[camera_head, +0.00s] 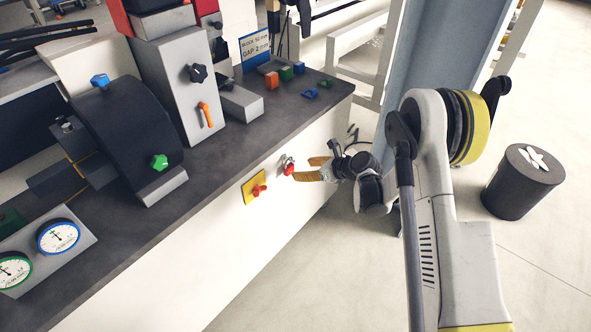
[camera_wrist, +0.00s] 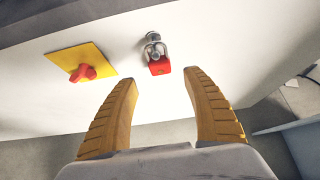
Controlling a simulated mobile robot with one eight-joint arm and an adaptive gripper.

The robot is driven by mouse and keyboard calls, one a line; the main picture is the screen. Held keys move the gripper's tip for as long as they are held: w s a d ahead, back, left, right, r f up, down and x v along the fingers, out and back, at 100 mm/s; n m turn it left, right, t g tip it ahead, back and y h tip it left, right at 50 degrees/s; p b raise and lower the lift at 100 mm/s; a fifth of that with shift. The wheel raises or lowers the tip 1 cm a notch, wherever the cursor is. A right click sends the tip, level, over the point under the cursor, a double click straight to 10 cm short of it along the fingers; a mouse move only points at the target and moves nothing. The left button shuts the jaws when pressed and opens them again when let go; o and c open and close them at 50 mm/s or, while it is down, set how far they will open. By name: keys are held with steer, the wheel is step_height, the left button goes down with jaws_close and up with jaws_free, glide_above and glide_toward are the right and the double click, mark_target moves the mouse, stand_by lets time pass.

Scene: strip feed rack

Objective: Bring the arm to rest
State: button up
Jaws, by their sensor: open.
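My gripper (camera_head: 310,170) is open, its two yellow-brown fingers spread with nothing between them. In the wrist view the gripper (camera_wrist: 160,88) points at the white front panel of the bench. A red padlock (camera_head: 288,168) with a metal shackle hangs on that panel close to the fingertips. It also shows in the wrist view (camera_wrist: 159,67), beyond and between the tips, and looks apart from them. My arm reaches in from the right of the head view.
A yellow plate with a red rotary handle (camera_head: 258,190) is left of the padlock, also in the wrist view (camera_wrist: 82,72). The dark bench top (camera_head: 215,150) carries machine parts, gauges (camera_head: 58,237) and coloured blocks. A black bin (camera_head: 522,182) stands right; floor below is clear.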

steer(key=w+d+r+m+t, duration=0.1)
steer(key=d+r+m+t, duration=0.15)
steer(key=r, duration=0.75)
steer(key=d+r+m+t, duration=0.1)
steer(key=r+m+t, duration=0.25)
steer(key=r, duration=0.55)
steer(key=w+d+r+m+t, duration=0.15)
steer(key=r+m, duration=0.25)
steer(key=r, duration=0.6)
steer(key=s+d+r+m+t+h, duration=0.45)
steer(key=d+r+m+h, duration=0.25)
steer(key=d+r+m, duration=0.55)
steer(key=s+d+m+g+h, duration=0.4)
steer(key=s+d+m+h, duration=0.15)
steer(key=s+m, duration=0.75)
steer(key=s+a+f+m+g+y, duration=0.2)
steer(key=s+f+m+g, duration=0.2)
steer(key=s+f, duration=0.3)
steer(key=s+a+f+m+g+y, duration=0.1)
steer(key=s+a+f+m+g, duration=0.2)
steer(key=s+f+m, duration=0.4)
steer(key=s+f, duration=0.1)
steer(key=s, duration=0.6)
steer(key=shift+a+g+y, duration=0.2)
steer(key=shift+g+y, duration=0.15)
steer(key=shift+g, duration=0.05)
